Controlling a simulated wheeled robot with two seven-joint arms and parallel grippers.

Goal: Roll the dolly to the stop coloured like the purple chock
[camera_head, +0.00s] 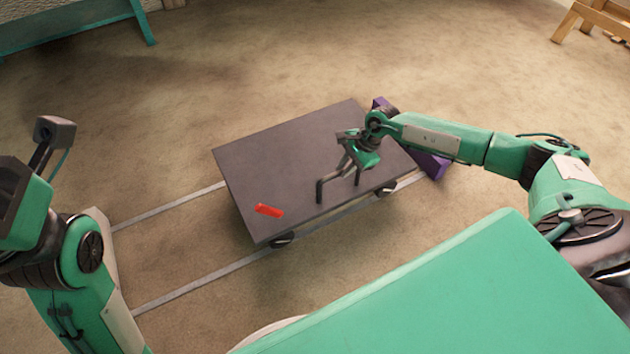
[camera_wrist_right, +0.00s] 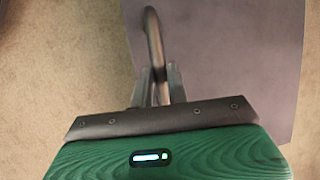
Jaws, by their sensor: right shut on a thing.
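The dark grey dolly (camera_head: 290,165) stands on two pale rails, its flat deck tilted across the head view. A bent metal handle (camera_head: 321,190) rises from its near side. My right gripper (camera_head: 348,158) is shut on this handle; in the right wrist view the fingers (camera_wrist_right: 160,88) close around the bar (camera_wrist_right: 154,40). A small red piece (camera_head: 268,210) lies on the deck's near left part. A purple stop (camera_head: 432,165) stands at the right end of the rails, partly hidden by my right arm and close to the dolly's right edge. I see no separate purple chock.
The rails (camera_head: 180,207) run left from the dolly over bare floor, and their left end meets my left arm in the picture. A teal bench (camera_head: 70,28) and a wooden stand (camera_head: 590,18) are far behind. The floor around the dolly is clear.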

